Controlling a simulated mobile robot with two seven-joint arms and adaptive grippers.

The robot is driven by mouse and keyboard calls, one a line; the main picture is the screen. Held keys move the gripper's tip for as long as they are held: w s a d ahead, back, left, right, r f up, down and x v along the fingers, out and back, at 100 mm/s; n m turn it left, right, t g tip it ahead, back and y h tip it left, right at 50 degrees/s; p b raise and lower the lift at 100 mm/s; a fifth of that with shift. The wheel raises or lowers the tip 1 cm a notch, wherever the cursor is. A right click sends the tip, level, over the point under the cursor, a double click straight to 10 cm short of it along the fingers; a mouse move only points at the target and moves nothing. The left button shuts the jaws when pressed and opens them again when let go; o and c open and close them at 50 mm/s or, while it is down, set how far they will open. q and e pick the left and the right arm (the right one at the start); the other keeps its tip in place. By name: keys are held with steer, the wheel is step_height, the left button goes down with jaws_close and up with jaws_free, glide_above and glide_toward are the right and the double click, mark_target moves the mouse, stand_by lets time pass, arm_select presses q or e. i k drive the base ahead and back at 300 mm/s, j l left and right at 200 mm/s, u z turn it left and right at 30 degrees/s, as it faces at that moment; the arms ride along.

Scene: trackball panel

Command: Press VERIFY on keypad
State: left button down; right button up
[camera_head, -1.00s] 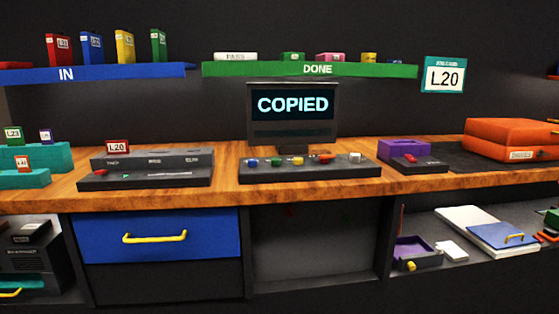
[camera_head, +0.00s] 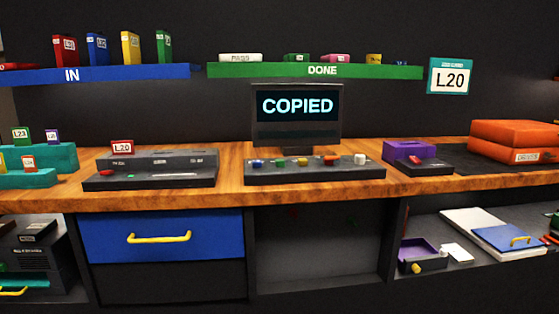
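A dark keypad (camera_head: 312,174) lies on the wooden bench in front of the monitor. It carries a row of coloured buttons: a blue button (camera_head: 258,163), a green one, a yellow one (camera_head: 303,161), a red one (camera_head: 331,160) and a white one (camera_head: 360,159). Any lettering on the buttons is too small to read, so I cannot tell which is VERIFY. The monitor (camera_head: 297,112) above the keypad reads COPIED. Neither of my grippers shows in the head view.
The wooden bench (camera_head: 230,190) holds a dark device (camera_head: 150,177) with a red L20 cartridge (camera_head: 122,147) at left. A purple box (camera_head: 409,150) and orange cases (camera_head: 512,140) stand at right. A blue IN shelf (camera_head: 110,74) and green DONE shelf (camera_head: 270,71) hang behind.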

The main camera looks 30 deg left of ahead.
mark_target(278, 163)
steer(key=i+l, duration=0.85)
steer(key=l, duration=0.25)
steer(key=u, duration=1.4)
